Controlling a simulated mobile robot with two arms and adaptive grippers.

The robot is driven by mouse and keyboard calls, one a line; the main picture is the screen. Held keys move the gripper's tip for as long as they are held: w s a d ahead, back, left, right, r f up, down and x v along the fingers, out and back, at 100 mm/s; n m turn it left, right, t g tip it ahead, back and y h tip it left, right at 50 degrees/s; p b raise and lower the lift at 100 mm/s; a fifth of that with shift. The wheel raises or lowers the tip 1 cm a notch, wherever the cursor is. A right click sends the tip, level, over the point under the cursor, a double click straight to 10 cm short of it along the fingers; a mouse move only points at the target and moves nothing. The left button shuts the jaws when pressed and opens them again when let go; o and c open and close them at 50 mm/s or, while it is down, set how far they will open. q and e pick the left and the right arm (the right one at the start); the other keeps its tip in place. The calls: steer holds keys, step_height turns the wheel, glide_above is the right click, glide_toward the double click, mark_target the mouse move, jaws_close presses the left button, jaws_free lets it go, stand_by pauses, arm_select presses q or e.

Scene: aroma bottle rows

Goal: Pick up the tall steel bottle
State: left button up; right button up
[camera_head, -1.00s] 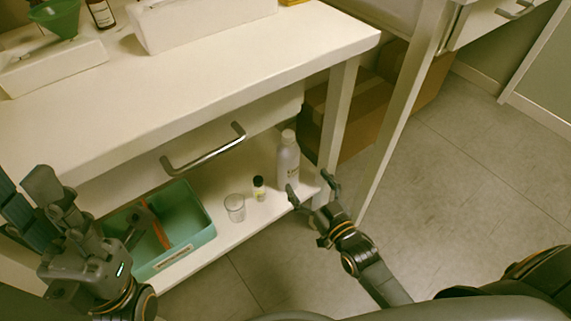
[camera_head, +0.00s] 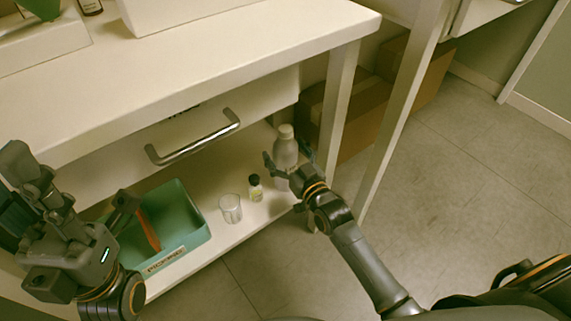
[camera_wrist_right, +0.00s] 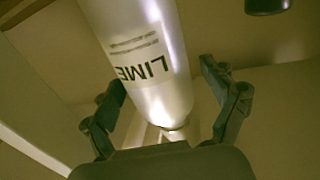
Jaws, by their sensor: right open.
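The tall steel bottle (camera_head: 285,147) stands upright on the lower shelf, near its right end. In the right wrist view the bottle (camera_wrist_right: 150,60) is silvery, carries dark lettering reading LIME, and lies between the two fingers. My right gripper (camera_head: 287,160) is open around the bottle's side, and its hand hides the bottle's lower part in the head view. In the right wrist view gaps show between the bottle and both fingers of the gripper (camera_wrist_right: 172,98). My left gripper (camera_head: 40,195) is at the left, in front of the table; its opening is unclear.
A small dark-capped vial (camera_head: 255,188) and a clear glass beaker (camera_head: 231,208) stand left of the bottle. A green bin (camera_head: 190,228) is farther left. The worktop (camera_head: 215,65) and drawer handle (camera_head: 195,140) overhang the shelf. A table leg (camera_head: 337,105) stands just right.

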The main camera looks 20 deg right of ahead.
steer(key=shift+c, duration=0.2)
jaws_close()
steer(key=shift+r, duration=0.2)
